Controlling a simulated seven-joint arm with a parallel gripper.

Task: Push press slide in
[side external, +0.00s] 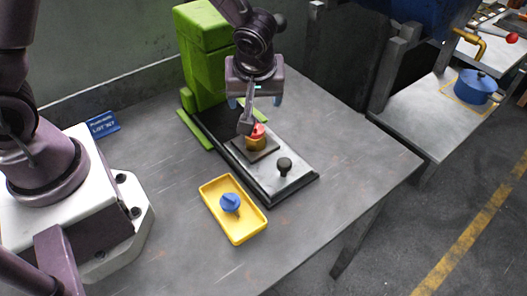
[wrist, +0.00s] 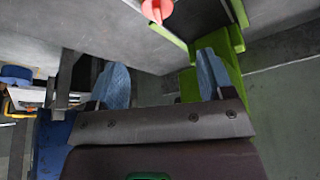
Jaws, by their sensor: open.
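A brass-coloured piece with a red top (side external: 257,137) sits on a square block on the slide; an orange-red piece also shows at the top of the wrist view (wrist: 157,10). My gripper (side external: 255,102) is open and empty, above and behind this piece, close to the press. Its blue fingertips stand apart in the wrist view (wrist: 163,82). The knob is not visible there.
A yellow tray (side external: 246,237) holding a blue knobbed piece (side external: 230,202) lies left of the slide's front end. A blue label block (side external: 103,125) stands at the back left. The table right of the slide is clear. Another bench holds a blue pot (side external: 476,87).

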